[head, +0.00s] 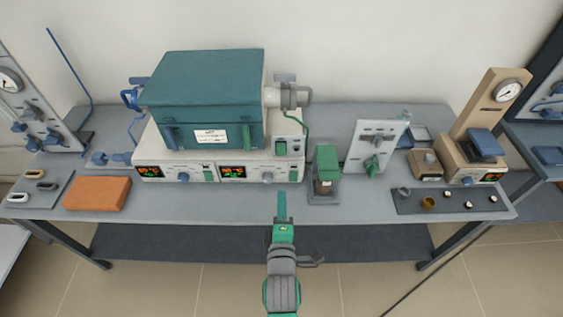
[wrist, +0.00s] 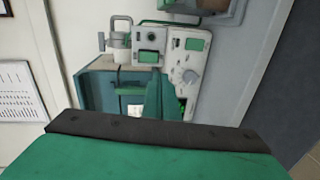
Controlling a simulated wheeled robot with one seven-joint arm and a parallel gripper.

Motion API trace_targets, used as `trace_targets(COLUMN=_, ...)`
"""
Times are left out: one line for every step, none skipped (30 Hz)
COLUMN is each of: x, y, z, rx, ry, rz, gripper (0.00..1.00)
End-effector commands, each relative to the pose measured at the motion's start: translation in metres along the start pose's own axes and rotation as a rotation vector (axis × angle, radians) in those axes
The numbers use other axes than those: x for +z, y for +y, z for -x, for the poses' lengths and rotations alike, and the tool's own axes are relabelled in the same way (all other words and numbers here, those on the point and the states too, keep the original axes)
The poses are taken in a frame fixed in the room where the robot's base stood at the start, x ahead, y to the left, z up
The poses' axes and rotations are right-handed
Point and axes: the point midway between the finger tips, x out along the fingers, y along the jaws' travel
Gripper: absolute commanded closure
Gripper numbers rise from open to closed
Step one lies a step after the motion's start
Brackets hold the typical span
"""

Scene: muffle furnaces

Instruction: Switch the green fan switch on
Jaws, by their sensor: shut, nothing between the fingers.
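A small pale box (head: 289,139) stands at the right side of the teal furnace (head: 205,95). A green rocker switch (head: 281,148), apparently the fan switch, is on its front; it also shows in the wrist view (wrist: 148,57) below a dark round knob. I cannot tell its on or off position. My gripper (head: 282,194) is shut and empty, in front of the bench and apart from the switch. Its green fingers (wrist: 163,88) point toward the furnace in the wrist view and hide part of the controller panel.
The controller panels (head: 245,172) under the furnace carry lit displays, knobs and other green switches. A green-topped device (head: 326,172) stands close to the right, with an upright panel (head: 376,146) beyond it. An orange block (head: 97,193) lies at the left.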

Motion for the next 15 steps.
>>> trace_targets(x=-0.0013, y=0.0056, z=-0.0054, rx=0.004, ry=0.001, rz=0.023, gripper=1.00)
trace_targets(x=-0.0019, y=0.0073, z=-0.0075, rx=0.004, ry=0.001, rz=0.036, gripper=1.00)
trace_targets(x=-0.0026, y=0.0087, z=-0.0094, rx=0.003, ry=0.002, rz=0.049, gripper=1.00)
trace_targets(x=-0.0031, y=0.0097, z=-0.0105, rx=0.003, ry=0.002, rz=0.055, gripper=1.00)
trace_targets(x=-0.0034, y=0.0104, z=-0.0112, rx=0.003, ry=0.003, rz=0.061, gripper=1.00)
trace_targets(x=-0.0038, y=0.0109, z=-0.0117, rx=0.003, ry=0.003, rz=0.065, gripper=1.00)
trace_targets(x=-0.0040, y=0.0111, z=-0.0119, rx=0.003, ry=0.003, rz=0.066, gripper=1.00)
trace_targets(x=-0.0042, y=0.0110, z=-0.0118, rx=0.003, ry=0.004, rz=0.067, gripper=1.00)
trace_targets(x=-0.0045, y=0.0108, z=-0.0117, rx=0.003, ry=0.004, rz=0.067, gripper=1.00)
trace_targets(x=-0.0046, y=0.0107, z=-0.0116, rx=0.003, ry=0.004, rz=0.066, gripper=1.00)
trace_targets(x=-0.0047, y=0.0107, z=-0.0115, rx=0.003, ry=0.005, rz=0.066, gripper=1.00)
trace_targets(x=-0.0045, y=0.0107, z=-0.0115, rx=0.003, ry=0.004, rz=0.066, gripper=1.00)
trace_targets(x=-0.0043, y=0.0106, z=-0.0114, rx=0.003, ry=0.004, rz=0.065, gripper=1.00)
trace_targets(x=-0.0040, y=0.0107, z=-0.0115, rx=0.003, ry=0.003, rz=0.065, gripper=1.00)
trace_targets(x=-0.0035, y=0.0107, z=-0.0118, rx=0.003, ry=0.003, rz=0.065, gripper=1.00)
